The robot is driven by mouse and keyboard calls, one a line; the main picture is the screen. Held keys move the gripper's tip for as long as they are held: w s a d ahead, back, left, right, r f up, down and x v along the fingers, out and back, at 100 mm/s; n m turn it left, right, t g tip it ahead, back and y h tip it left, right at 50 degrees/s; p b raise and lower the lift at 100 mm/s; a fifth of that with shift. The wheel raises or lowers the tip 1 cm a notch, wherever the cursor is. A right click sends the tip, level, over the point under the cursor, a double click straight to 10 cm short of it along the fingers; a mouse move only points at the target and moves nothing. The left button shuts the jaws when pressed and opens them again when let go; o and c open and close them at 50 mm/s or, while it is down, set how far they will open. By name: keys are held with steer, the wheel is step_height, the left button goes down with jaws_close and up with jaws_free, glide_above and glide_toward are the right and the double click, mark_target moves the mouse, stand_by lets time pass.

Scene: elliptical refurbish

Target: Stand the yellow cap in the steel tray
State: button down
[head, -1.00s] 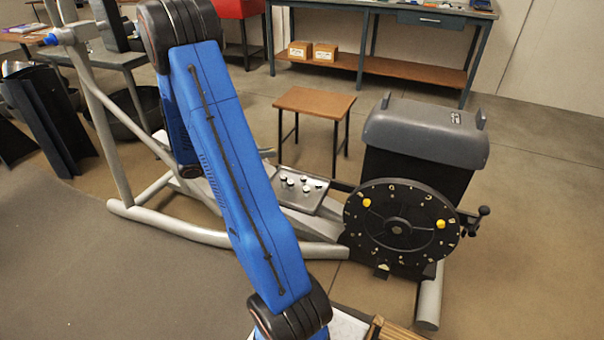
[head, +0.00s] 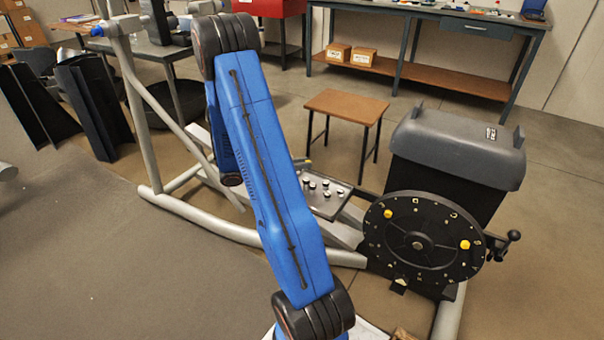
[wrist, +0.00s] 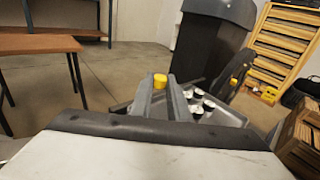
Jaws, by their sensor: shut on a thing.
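My gripper (wrist: 160,95) is shut on a yellow cap (wrist: 160,80) in the wrist view, with the cap showing upright at the fingertips. The steel tray (wrist: 236,116) lies just beyond and to the right of the fingers in that view. It bears several small black-and-white pieces. In the head view the tray (head: 338,211) rests on the machine's frame, partly hidden by my blue arm. My gripper is mostly hidden behind the arm there. I cannot tell the height of the cap above the tray.
A black disc (head: 430,262) with yellow knobs (head: 388,214) and a side handle stands right of the tray, before a grey-topped housing (head: 455,150). A brown stool (head: 346,104) stands behind the tray. A workbench (head: 410,75) is at the back. Open floor lies at left.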

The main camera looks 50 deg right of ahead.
steer(key=shift+f, duration=2.1)
steer(key=shift+f, duration=0.55)
steer(key=c, duration=1.7)
jaws_free()
steer(key=shift+s+f, duration=0.1)
steer(key=shift+r, duration=0.3)
steer(key=r+v, duration=0.1)
steer(key=v, duration=1.1)
steer(key=s+a+r+m+t+y, duration=0.3)
steer(key=s+a+r+t+y, duration=0.1)
steer(key=a, duration=0.7)
steer(key=s+a+r+m+t+y, duration=0.4)
steer(key=s+a+r+t+y, duration=0.1)
steer(key=s+a+r, duration=0.4)
steer(key=s+a+r+m+t+y, duration=0.4)
steer(key=s+a+r+t, duration=0.2)
steer(key=a, duration=0.6)
steer(key=shift+s+a+r+y, duration=0.15)
steer(key=shift+r, duration=0.4)
steer(key=shift+s+a+r+y, duration=0.15)
steer(key=shift+r, duration=0.4)
